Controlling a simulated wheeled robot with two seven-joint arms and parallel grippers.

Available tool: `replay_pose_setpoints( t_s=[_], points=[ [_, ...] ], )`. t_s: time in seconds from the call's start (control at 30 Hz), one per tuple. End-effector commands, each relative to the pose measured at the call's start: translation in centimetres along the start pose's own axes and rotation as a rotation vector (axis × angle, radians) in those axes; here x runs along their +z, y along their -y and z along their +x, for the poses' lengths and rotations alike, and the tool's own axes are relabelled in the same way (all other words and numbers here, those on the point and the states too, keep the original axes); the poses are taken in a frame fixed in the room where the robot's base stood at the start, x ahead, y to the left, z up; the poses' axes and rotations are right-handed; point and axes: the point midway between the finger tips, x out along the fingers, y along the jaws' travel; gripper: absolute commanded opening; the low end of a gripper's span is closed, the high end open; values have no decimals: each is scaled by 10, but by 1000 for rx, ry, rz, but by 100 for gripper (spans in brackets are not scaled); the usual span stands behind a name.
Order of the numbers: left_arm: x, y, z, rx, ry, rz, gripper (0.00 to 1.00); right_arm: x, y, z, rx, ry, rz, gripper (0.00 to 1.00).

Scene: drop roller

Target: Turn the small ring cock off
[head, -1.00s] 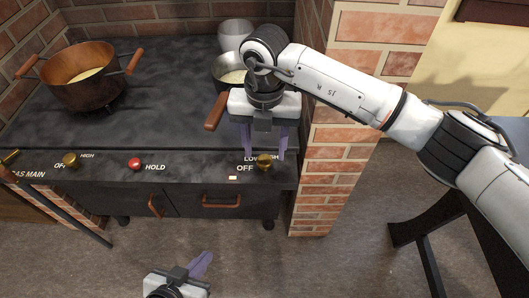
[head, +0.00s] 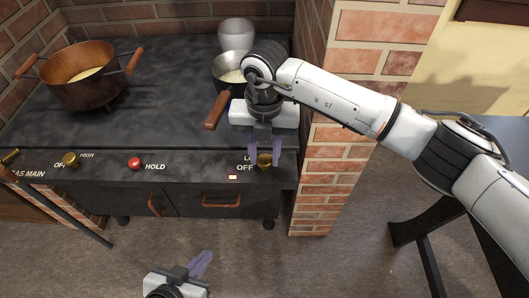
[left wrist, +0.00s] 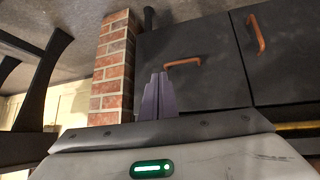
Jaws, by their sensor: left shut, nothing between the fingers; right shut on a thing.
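The small ring cock (head: 264,160) is a brass knob on the stove's front panel, at the right end beside the "OFF" lettering. My right gripper (head: 264,162) comes down over it from above, its purple fingers shut on the knob from either side. The fingers and wrist hide part of the knob and the nearby lettering, so its exact turn is hard to tell. My left gripper (head: 204,258) is shut and empty, low in front of the stove; its fingers also show in the left wrist view (left wrist: 157,95).
Another brass knob (head: 70,160) and a red HOLD button (head: 135,163) sit further left on the panel. A copper pot (head: 88,80) and a saucepan (head: 230,68) stand on the stove top. A brick pillar (head: 335,160) stands close right of the knob.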

Motion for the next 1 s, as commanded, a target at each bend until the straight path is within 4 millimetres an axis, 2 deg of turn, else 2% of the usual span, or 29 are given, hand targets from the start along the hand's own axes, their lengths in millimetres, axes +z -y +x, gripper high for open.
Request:
replay_pose_setpoints(
  t_s=[0.27,1.0],
  points=[
    [6,1,6,1,-1,-1,0,1,0,2,-2,1,-112,7],
    [31,3,26,10,-3,-7,0,0,0,2,-2,-1,-719,7]
  ],
)
